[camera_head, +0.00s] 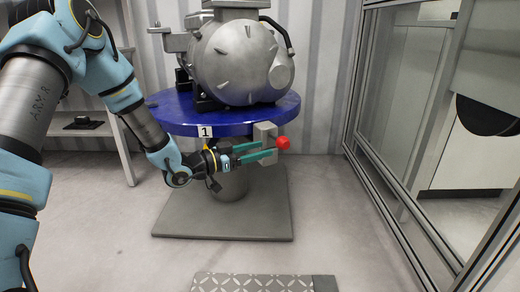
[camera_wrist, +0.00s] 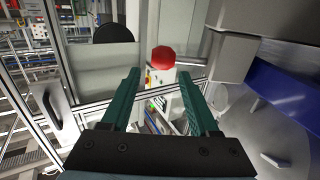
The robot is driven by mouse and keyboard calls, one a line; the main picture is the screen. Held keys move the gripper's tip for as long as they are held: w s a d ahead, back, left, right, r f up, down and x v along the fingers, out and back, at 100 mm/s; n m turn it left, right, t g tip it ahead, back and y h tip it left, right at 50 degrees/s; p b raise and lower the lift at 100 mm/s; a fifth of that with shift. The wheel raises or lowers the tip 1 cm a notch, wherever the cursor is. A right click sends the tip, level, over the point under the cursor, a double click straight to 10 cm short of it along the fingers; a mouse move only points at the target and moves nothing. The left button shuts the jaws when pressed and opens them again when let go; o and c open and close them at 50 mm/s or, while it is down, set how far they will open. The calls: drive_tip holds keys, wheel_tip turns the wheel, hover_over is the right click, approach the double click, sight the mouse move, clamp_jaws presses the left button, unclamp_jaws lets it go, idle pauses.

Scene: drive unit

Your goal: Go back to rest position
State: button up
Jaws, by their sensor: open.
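My gripper (camera_head: 262,156) reaches in from the left in the head view, in front of the blue round table's front edge. Its two green fingers are apart, with nothing held between them. In the wrist view my gripper (camera_wrist: 155,85) also shows open. A red button (camera_head: 283,142) sits just beyond the fingertips, on a grey box (camera_head: 266,132) at the table's edge. In the wrist view the red button (camera_wrist: 163,59) appears ahead of the gap between the fingers. I cannot tell whether a fingertip touches it.
The blue table (camera_head: 235,122) carries a large grey drive unit (camera_head: 240,60) and stands on a grey base plate (camera_head: 225,224). A glazed metal frame (camera_head: 385,190) stands at the right. A shelf (camera_head: 92,130) is at the left. A patterned plate (camera_head: 250,283) lies on the floor in front.

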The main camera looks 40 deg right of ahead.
drive_tip(key=w+a+f+n+t+y, duration=0.2)
drive_tip(key=w+a+n+t+y, duration=0.4)
drive_tip(key=w+a, duration=0.65)
drive_tip(key=w+a+n+t+y, duration=0.25)
drive_tip(key=a+n+y, duration=0.35)
drive_tip(key=a, duration=1.2)
drive_tip(key=s+a+r+n+g+y, duration=0.1)
drive_tip(key=s+a+n+g+y, duration=0.2)
drive_tip(key=s+a, duration=0.55)
drive_tip(key=s+a+r+n+g+y, duration=0.1)
drive_tip(key=s+a+r+n+y, duration=0.2)
drive_tip(key=s+a, duration=0.6)
wheel_tip(320, 180, up, 36)
drive_tip(key=w+p, duration=0.1)
drive_tip(key=p, duration=3.6)
drive_tip(key=shift+w+n+p, duration=0.3)
drive_tip(key=shift+w+p, duration=0.05)
drive_tip(key=shift+w, duration=0.05)
drive_tip(key=shift+o, duration=0.6)
drive_tip(key=shift+a, duration=0.1)
